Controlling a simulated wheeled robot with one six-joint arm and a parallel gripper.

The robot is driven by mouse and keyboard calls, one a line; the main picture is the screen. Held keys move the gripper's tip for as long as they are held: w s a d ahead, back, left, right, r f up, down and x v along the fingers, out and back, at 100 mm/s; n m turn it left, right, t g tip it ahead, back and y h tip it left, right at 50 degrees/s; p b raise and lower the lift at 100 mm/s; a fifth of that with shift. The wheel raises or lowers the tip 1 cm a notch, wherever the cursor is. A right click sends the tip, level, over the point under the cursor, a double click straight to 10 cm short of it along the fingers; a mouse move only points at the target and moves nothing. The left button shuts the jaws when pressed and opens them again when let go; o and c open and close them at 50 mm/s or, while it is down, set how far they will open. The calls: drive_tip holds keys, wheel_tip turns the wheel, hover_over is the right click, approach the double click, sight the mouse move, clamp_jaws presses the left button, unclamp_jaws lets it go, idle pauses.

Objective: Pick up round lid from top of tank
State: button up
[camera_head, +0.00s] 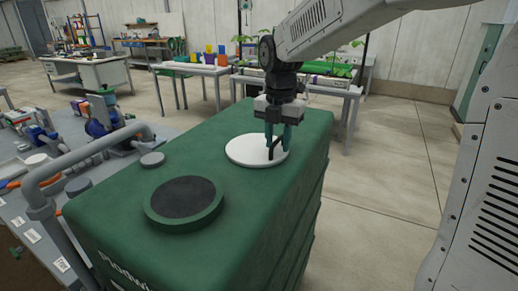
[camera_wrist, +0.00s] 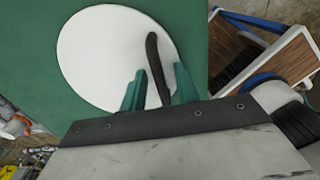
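The round white lid (camera_head: 243,150) lies flat on top of the green tank (camera_head: 215,135), towards its far end. A dark bar handle (camera_head: 274,149) stands on the lid. My gripper (camera_head: 279,145) points down over the lid at the handle. In the wrist view the lid (camera_wrist: 95,60) fills the upper left, and the dark handle (camera_wrist: 153,57) runs between the two green fingers of my gripper (camera_wrist: 160,74). The fingers are apart, with a gap on each side of the handle. The exact height of the fingertips against the handle is hard to tell.
A round green cap with a dark top (camera_head: 184,200) sits on the tank nearer the camera. A grey pipe (camera_head: 95,150) and a skid with pumps (camera_head: 108,125) stand to the left. Tables (camera_head: 310,87) with plants and trays stand behind. Open floor (camera_head: 385,180) lies to the right.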

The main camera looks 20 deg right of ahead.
drive_tip(key=shift+f, duration=0.3)
clamp_jaws()
drive_tip(key=shift+r, duration=0.1)
